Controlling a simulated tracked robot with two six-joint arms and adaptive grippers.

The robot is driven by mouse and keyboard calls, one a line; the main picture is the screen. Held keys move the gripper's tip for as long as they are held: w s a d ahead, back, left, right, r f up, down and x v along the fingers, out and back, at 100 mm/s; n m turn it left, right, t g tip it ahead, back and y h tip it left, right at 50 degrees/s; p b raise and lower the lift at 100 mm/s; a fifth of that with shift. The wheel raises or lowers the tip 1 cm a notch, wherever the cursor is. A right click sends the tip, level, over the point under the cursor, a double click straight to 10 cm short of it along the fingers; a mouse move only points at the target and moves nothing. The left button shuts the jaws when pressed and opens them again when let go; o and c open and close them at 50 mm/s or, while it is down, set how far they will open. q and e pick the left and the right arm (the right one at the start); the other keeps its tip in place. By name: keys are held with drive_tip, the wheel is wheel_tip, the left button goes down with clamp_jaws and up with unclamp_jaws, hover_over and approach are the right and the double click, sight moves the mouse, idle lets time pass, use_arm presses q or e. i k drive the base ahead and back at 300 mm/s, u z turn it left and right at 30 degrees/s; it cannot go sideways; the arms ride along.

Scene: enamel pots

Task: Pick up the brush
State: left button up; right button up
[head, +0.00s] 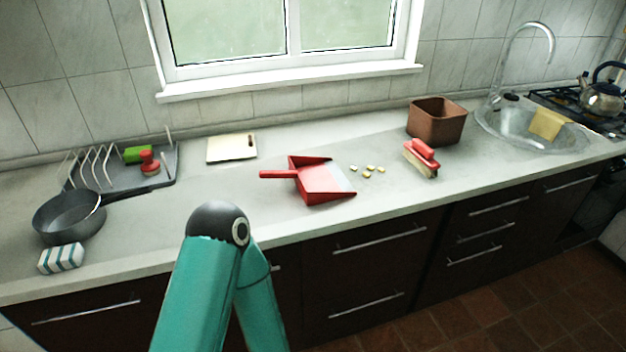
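A brush (424,155) with a red back and pale tan bristles lies on the counter right of the middle, in front of a brown square container (437,121). Several small pale yellowish pieces (367,171) lie to its left, with a red dustpan (318,182) beyond them. A teal arm link of mine with a dark rounded joint rises in front of the counter, well left of the brush. Neither of my grippers shows in this view, and nothing touches the brush.
A dark pan (68,217), a striped sponge (61,258) and a dish rack (120,172) with a small red-knobbed scrubber (150,165) are at left. A cutting board (231,148) lies behind the dustpan. The sink (530,131) and kettle (602,98) are at right.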

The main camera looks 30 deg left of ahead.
sight(420, 154)
drive_tip(key=u, duration=1.35)
drive_tip(key=i, duration=0.15)
drive_tip(key=z, duration=3.4)
drive_tip(key=i, duration=1.25)
drive_tip(key=u, duration=3.55)
